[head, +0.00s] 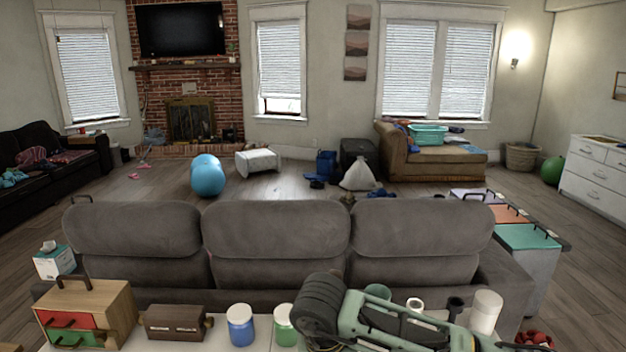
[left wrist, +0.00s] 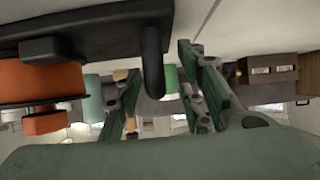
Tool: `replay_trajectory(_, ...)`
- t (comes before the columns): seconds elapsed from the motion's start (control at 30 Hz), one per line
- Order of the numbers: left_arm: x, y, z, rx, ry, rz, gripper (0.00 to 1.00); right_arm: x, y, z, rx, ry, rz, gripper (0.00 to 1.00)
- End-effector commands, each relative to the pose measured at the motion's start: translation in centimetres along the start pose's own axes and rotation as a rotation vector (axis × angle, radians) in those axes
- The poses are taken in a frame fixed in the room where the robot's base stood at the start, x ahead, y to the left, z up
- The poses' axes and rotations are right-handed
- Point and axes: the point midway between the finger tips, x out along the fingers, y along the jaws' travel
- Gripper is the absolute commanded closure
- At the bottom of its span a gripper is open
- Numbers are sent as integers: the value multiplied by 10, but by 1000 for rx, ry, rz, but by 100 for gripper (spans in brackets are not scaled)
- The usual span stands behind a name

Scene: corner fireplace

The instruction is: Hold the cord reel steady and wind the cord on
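The cord reel, an orange wound drum (left wrist: 42,82) in a black frame (left wrist: 90,32), shows at the left of the left wrist view, close to the camera. A black post (left wrist: 152,70) on the frame points down in this view, in the picture gap between my fingers. My left gripper (left wrist: 160,85) is open, with a dark green finger on each side and no visible grip on the post. I make out no reel in the head view, where my green and dark arm parts (head: 400,322) cover the front of the table. My right gripper cannot be made out.
On the table stand a wooden drawer box (head: 112,304), a brown box (head: 175,322), a blue jar (head: 240,326), a green jar (head: 285,326) and a white cylinder (head: 487,312). A grey sofa (head: 276,242) stands directly behind the table.

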Motion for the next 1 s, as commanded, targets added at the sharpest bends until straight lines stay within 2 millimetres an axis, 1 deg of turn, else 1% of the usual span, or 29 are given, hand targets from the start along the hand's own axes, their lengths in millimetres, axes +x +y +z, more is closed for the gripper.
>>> replay_trajectory(0.03,0,0,0,0,1,0,58,0,0,0,0,0,0,53)
replay_trajectory(0.2,0,0,0,0,1,0,44,0,0,0,0,0,0,53)
replay_trajectory(0.47,0,0,0,0,1,0,44,0,0,0,0,0,0,53)
replay_trajectory(0.57,-4,0,0,-1,1,1,44,0,0,0,0,0,0,53)
replay_trajectory(0.67,-17,1,1,-3,-1,2,44,0,0,0,0,0,0,53)
replay_trajectory(1.0,-87,0,1,-3,-2,2,44,0,0,0,0,0,0,53)
